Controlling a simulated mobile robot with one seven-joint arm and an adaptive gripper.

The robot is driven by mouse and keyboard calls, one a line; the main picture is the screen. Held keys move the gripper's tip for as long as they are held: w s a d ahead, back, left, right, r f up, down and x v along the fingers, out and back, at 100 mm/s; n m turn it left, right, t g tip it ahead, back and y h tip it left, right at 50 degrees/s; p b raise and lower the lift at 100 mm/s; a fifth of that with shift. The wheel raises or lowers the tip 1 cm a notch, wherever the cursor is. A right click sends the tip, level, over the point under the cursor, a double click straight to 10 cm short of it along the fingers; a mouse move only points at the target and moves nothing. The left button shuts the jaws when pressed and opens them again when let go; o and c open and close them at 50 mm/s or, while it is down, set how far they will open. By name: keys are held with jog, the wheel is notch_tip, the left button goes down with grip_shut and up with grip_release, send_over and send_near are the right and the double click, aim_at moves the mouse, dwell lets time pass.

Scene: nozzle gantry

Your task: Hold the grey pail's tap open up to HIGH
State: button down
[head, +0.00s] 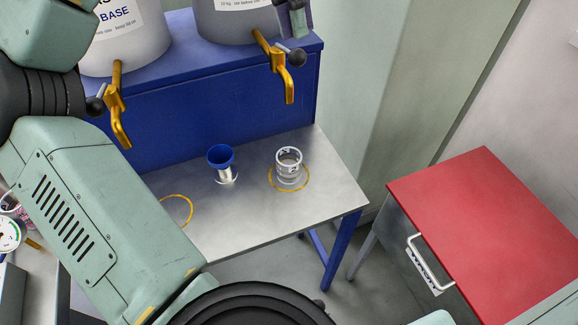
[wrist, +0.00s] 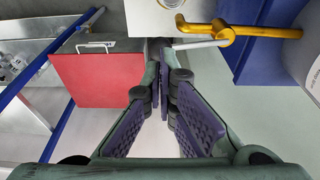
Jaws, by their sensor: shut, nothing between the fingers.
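The grey pail (head: 237,22) stands on the blue stand at the top of the head view, its top cut off. Its brass tap (head: 278,62) points down, with a black-knobbed lever (head: 297,58) at its side. In the wrist view, the tap (wrist: 222,36) and its pale lever rod (wrist: 200,43) lie just beyond my fingertips. My gripper (wrist: 164,65) is shut and empty, close to the lever's end; I cannot tell whether it touches. In the head view, my gripper (head: 293,20) is just above the knob. A clear marked cup (head: 289,165) stands below in a yellow ring; its level is unreadable.
A paler pail (head: 125,38) with a brass tap (head: 117,105) stands left.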

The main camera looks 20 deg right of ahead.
aim_at(296, 49)
jog(key=shift+f, duration=0.1)
jog(key=shift+f+b, duration=1)
jog(key=shift+f, duration=1.1)
dwell(1.3)
jog(key=shift+r, duration=0.1)
notch_tip(296, 49, up, 3)
jog(key=p, duration=0.3)
jog(key=shift+r, duration=0.55)
jog(key=shift+r, duration=2.55)
